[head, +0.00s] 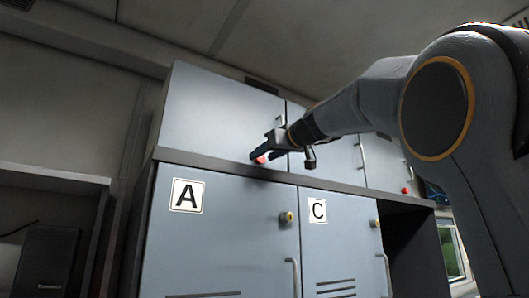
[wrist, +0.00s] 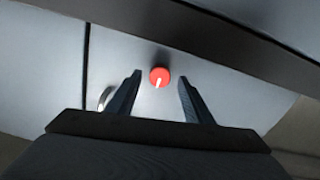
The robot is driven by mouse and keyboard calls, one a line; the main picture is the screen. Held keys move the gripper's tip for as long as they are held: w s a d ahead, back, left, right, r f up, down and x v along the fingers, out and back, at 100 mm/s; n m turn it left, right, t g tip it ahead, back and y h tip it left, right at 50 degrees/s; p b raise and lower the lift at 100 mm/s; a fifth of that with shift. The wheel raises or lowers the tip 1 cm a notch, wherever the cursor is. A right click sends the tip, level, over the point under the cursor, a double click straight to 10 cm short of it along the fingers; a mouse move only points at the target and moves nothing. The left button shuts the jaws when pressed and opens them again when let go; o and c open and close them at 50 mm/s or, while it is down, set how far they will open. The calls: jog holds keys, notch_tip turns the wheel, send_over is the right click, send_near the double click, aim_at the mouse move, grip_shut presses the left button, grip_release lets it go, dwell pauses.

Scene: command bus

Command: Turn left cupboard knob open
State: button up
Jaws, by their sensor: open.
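The left upper cupboard (head: 215,115) is a grey-blue door, and it looks closed. Its round red knob (head: 261,160) sits near the door's lower right corner. In the wrist view the knob (wrist: 160,74) shows a white mark pointing down and slightly left. My gripper (head: 262,154) is open and empty at the knob. In the wrist view the knob appears between the two fingertips, with a gap on each side. I cannot tell whether the fingertips reach past its face. In the head view the fingers partly hide the knob.
Another red knob (head: 405,190) is on the right upper cupboard. A pale handle (wrist: 105,97) shows beside a finger in the wrist view.

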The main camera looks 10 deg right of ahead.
jog(key=shift+w+a, duration=0.1)
jog(key=shift+w, duration=0.4)
jog(key=shift+c, duration=0.2)
jog(key=c, duration=1)
jog(key=shift+c, duration=0.2)
